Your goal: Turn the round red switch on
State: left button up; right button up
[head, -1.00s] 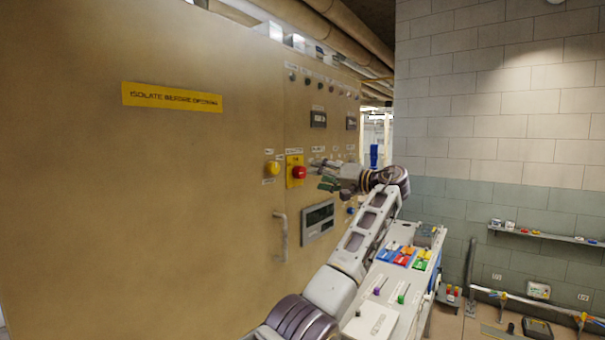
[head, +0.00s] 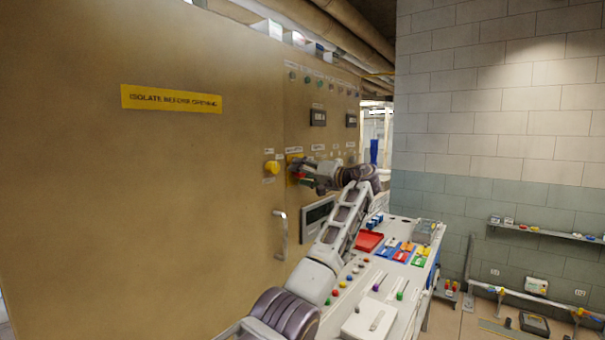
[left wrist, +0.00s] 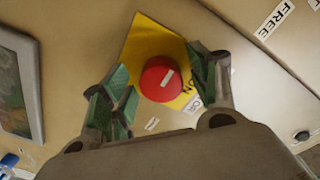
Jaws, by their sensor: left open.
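The round red switch (left wrist: 161,79) sits on a yellow plate (left wrist: 150,40) on the cabinet front. In the left wrist view a pale bar mark crosses its face at a slant. My left gripper (left wrist: 165,85) is open, with one green-padded finger on each side of the switch; whether either finger touches it I cannot tell. In the head view my left gripper (head: 300,172) is at the panel and covers most of the switch and its plate. My right gripper is not in view.
A yellow knob (head: 271,168) is just left of the gripper. A door handle (head: 281,235) and a display (head: 317,217) are below. A console (head: 385,262) with coloured switches stands under my left arm.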

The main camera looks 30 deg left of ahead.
pick_arm(q)
jog(key=c, duration=1)
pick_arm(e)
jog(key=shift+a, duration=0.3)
